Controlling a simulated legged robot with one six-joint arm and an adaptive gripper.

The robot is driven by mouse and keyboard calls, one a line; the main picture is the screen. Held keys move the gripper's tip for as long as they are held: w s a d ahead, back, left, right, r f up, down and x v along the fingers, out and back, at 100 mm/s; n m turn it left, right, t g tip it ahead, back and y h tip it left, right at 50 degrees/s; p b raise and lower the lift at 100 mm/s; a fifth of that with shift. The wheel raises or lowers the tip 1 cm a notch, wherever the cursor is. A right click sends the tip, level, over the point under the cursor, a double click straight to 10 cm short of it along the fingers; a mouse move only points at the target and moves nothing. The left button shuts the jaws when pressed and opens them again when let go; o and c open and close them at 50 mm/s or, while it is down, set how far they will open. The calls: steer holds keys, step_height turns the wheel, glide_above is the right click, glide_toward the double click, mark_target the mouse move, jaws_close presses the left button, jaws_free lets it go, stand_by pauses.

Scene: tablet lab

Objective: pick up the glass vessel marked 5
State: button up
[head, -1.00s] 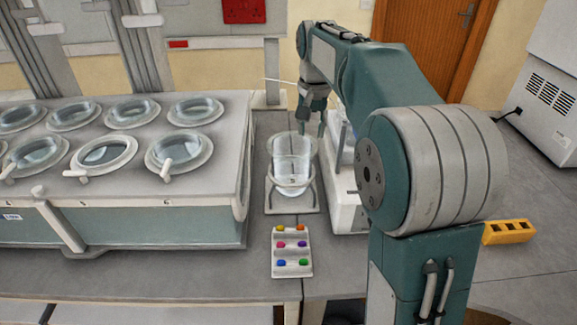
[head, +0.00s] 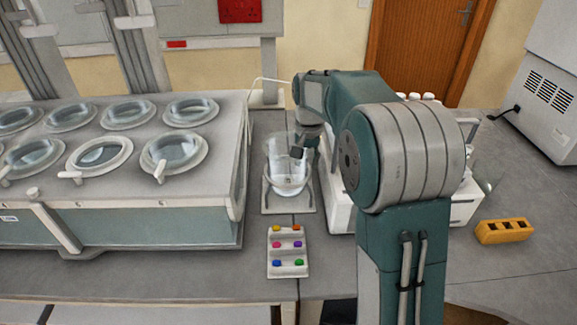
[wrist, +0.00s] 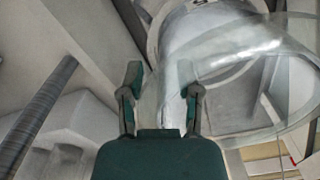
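The clear glass vessel (head: 287,178) stands upright on a small grey stand (head: 270,205) in the middle of the head view. A small dark mark shows on it, too small to read there. In the wrist view the glass (wrist: 235,85) fills the upper right, its wide rim close to my gripper, with a partly cut-off mark at the top edge. My gripper (wrist: 160,85) is open, fingers apart, at the vessel's rim. The right finger overlaps the glass and the left finger is beside it. I cannot tell whether they touch it. My arm partly covers the gripper in the head view.
A large bath with round glass windows (head: 120,190) stands close on the left. A white machine (head: 342,210) stands close on the right, partly behind my arm. A tray of coloured tablets (head: 288,252) lies in front. A yellow block (head: 503,231) sits on the right bench.

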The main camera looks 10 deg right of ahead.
steer(key=shift+f, duration=0.35)
steer(key=shift+a, duration=0.15)
steer(key=shift+a, duration=0.1)
jaws_close()
